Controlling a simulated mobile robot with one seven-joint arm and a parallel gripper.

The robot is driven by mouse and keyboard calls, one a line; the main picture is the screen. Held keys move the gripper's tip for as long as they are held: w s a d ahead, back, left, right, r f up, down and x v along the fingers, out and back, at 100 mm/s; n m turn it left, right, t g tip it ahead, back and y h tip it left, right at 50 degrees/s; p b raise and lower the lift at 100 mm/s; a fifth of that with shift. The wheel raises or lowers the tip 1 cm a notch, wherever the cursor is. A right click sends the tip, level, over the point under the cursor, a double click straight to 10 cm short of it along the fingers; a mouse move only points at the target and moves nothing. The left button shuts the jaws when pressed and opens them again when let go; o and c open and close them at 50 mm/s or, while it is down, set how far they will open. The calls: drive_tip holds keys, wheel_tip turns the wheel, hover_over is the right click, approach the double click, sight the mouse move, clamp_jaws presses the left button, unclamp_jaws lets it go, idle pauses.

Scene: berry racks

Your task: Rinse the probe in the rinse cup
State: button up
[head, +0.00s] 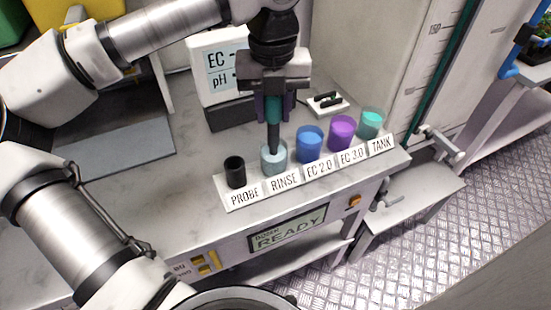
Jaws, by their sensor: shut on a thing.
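My gripper (273,101) points down over the bench and is shut on the probe (273,136), a dark stick with a teal upper part. The probe is upright. Its lower end is at the rinse cup (273,166), a pale clear cup behind the RINSE label; the tip appears to be inside the cup, but its depth I cannot tell. The black probe holder (235,172) behind the PROBE label stands to the left with nothing in it.
Right of the rinse cup stand a blue cup (310,146), a purple cup (341,133) and a teal cup (370,124) close together. An EC/pH meter (217,70) stands behind. The label strip (229,206) runs along the front. The bench at left (150,200) is clear.

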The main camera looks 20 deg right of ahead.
drive_tip(key=shift+r+p, duration=1.85)
drive_tip(key=shift+r, duration=1.4)
drive_tip(key=shift+f, duration=0.2)
